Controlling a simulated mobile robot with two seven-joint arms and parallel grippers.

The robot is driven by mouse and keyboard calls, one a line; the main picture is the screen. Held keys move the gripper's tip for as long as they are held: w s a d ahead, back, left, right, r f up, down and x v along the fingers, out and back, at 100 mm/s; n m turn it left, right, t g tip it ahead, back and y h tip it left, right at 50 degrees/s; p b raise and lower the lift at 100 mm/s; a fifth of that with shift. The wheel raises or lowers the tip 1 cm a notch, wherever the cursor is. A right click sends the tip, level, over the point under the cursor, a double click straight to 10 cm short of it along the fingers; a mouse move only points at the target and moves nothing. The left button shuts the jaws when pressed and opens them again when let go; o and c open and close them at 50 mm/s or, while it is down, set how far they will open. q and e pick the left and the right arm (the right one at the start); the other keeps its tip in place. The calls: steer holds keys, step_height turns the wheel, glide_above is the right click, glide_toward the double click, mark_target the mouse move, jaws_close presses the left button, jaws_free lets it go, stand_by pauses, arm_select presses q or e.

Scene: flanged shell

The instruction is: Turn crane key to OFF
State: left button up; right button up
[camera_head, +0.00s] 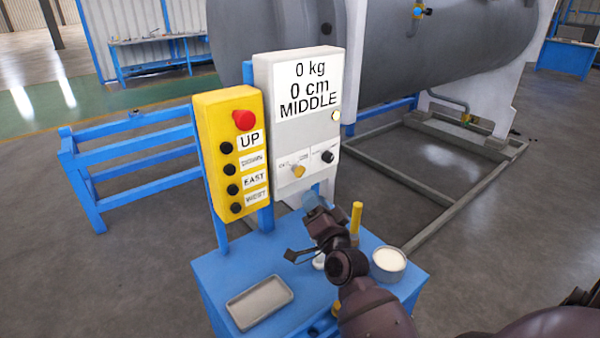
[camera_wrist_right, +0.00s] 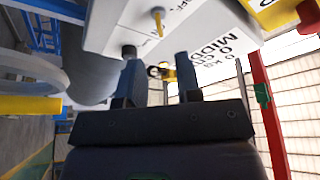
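A white control box (camera_head: 285,112) reads "0 kg 0 cm MIDDLE". Low on its face are a yellow key switch (camera_head: 299,171), with small labels around it, and a black knob (camera_head: 328,157). In the right wrist view the yellow key (camera_wrist_right: 157,20) sticks out near an "OFF" label, with the black knob (camera_wrist_right: 128,52) below it. My right gripper (camera_head: 312,201) is in front of the box, just below the key and apart from it. Its two fingers (camera_wrist_right: 159,90) are spread, and I see nothing held between them. My left gripper is out of view.
A yellow button box (camera_head: 232,150) with a red stop button stands left of the white box. The blue stand (camera_head: 222,288) carries a grey tray (camera_head: 259,302), a yellow post (camera_head: 356,217) and a round white-filled cup (camera_head: 389,262). A big grey tank (camera_head: 430,50) lies behind.

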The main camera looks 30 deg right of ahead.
mark_target(301, 173)
steer(key=p+x, duration=0.1)
steer(key=x, duration=0.8)
steer(key=shift+f, duration=0.1)
steer(key=shift+c, duration=0.5)
jaws_close()
